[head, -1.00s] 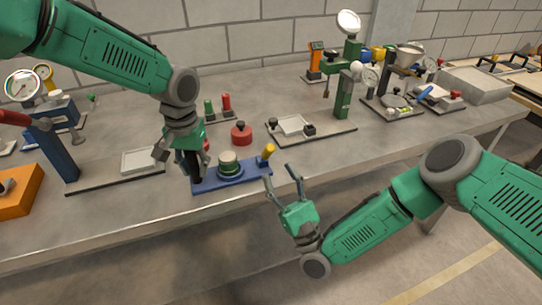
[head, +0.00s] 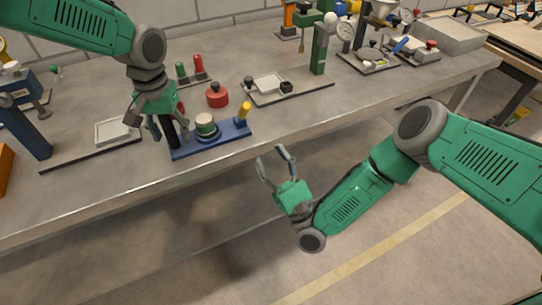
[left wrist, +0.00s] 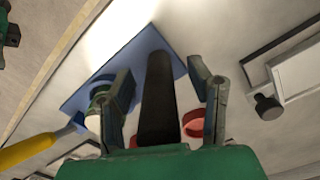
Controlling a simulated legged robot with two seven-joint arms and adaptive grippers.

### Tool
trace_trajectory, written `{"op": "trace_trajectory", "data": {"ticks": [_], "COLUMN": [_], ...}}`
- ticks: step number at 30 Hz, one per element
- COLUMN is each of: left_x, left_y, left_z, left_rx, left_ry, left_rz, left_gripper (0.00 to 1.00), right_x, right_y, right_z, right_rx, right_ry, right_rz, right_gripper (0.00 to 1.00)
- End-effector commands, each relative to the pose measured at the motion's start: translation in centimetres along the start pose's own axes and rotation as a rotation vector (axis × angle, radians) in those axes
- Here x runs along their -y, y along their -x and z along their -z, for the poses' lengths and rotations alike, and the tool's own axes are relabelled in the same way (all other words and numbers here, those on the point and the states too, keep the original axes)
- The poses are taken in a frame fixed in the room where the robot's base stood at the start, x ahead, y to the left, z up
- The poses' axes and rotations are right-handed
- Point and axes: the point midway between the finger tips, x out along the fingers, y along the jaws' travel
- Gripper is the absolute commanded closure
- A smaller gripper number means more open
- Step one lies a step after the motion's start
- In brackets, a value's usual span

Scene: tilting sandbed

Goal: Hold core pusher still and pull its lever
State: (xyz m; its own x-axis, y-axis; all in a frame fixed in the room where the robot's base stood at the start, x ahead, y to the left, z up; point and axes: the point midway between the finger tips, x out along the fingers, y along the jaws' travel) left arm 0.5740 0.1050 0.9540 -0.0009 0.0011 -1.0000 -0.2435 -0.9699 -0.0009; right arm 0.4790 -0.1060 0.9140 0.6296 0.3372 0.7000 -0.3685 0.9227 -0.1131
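The core pusher has a blue base plate (head: 185,152) near the front edge of the bench. On it are a black upright post (head: 170,131), a round green and cream piece (head: 205,126) and a yellow-handled lever (head: 243,111) at its right end. My left gripper (head: 158,122) is over the post. In the left wrist view its open fingers stand on either side of the black post (left wrist: 158,100), with gaps visible; the yellow handle (left wrist: 28,151) lies at lower left. My right gripper (head: 274,161) is open and empty, in front of the bench edge, right of and apart from the lever.
A red round weight (head: 217,95) and a stand with green and red handles (head: 190,70) sit behind the pusher. A plate fixture (head: 290,90) is to the right, another device (head: 25,130) to the left. The bench front edge (head: 100,205) is clear.

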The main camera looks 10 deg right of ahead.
Motion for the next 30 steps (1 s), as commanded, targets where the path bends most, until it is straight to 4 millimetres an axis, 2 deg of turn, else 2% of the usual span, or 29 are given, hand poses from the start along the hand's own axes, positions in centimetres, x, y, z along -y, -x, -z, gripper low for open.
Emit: {"op": "trace_trajectory", "data": {"ticks": [4, 7, 15, 21, 25, 30], "left_x": [0.0, 0.0, 0.0, 0.0, 0.0, -0.1], "left_y": [0.3, 1.4, 7.0, 10.4, 11.5, 11.9], "left_z": [0.0, 0.1, 0.2, 0.2, 0.2, 0.1], "left_rx": [-0.001, -0.002, -0.004, -0.001, 0.000, 0.002], "left_ry": [0.000, 0.001, 0.001, 0.001, 0.000, 0.000], "left_rz": [0.000, 0.000, 0.001, 0.001, 0.001, 0.000], "left_gripper": [0.53, 0.53, 0.53, 0.53, 0.53, 0.53], "right_x": [0.0, 0.0, 0.0, 0.0, 0.0, 0.0], "right_y": [0.0, 0.0, 0.0, 0.0, 0.0, 0.0], "right_z": [0.0, 0.0, 0.0, 0.0, 0.0, 0.0], "right_rx": [0.000, 0.000, 0.000, 0.000, 0.000, 0.000], "right_ry": [0.000, 0.000, 0.000, 0.000, 0.000, 0.000], "right_rz": [0.000, 0.000, 0.000, 0.000, 0.000, 0.000], "right_gripper": [0.61, 0.61, 0.61, 0.61, 0.61, 0.61]}}
